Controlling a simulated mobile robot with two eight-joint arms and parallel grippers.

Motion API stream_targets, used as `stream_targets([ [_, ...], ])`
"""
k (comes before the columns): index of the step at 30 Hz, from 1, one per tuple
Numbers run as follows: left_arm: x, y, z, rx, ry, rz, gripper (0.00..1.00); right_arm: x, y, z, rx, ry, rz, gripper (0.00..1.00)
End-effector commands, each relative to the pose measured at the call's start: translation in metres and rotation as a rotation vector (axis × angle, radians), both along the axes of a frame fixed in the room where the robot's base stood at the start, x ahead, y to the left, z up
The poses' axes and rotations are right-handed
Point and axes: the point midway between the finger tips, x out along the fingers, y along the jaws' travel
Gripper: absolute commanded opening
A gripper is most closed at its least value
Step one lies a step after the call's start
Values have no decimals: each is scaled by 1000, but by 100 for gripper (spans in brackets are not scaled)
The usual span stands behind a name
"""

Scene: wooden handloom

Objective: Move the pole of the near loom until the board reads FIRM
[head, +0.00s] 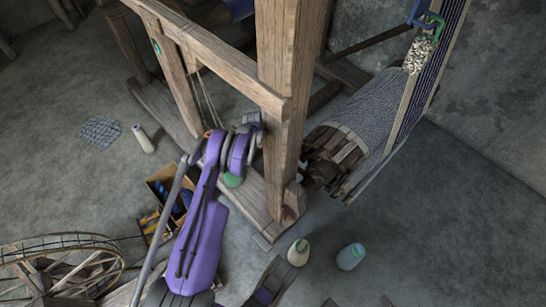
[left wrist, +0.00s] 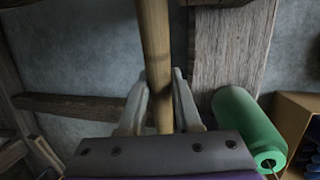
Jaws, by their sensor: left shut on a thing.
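A light wooden pole (left wrist: 154,50) runs upright through the middle of the left wrist view. My left gripper (left wrist: 160,92) is shut on it, one finger on each side. In the head view my left gripper (head: 255,122) is at the front post of the near loom (head: 279,85), and the held pole cannot be made out there. The loom carries a roll of dark striped cloth (head: 368,110). No board with a reading shows in either view.
A green spool (left wrist: 243,125) lies beside the loom post, next to an open box (left wrist: 292,112). Two bottle-like things (head: 299,252) (head: 350,257) stand on the floor in front. A wooden wheel (head: 62,240) is at lower left. The floor at right is clear.

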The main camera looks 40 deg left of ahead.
Motion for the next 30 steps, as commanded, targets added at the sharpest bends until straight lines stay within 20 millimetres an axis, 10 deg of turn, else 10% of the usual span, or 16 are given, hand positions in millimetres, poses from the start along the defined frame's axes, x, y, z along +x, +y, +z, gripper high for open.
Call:
stream_targets([
  [9,0,1,2,14,0,0,0,0,0,1,0,0,0,100],
  [10,0,1,2,14,0,0,34,0,0,1,0,0,0,100],
  [15,0,1,2,13,0,-1,62,0,0,1,0,0,0,100],
  [30,-5,6,28,12,0,0,62,-1,0,7,0,-1,0,100],
])
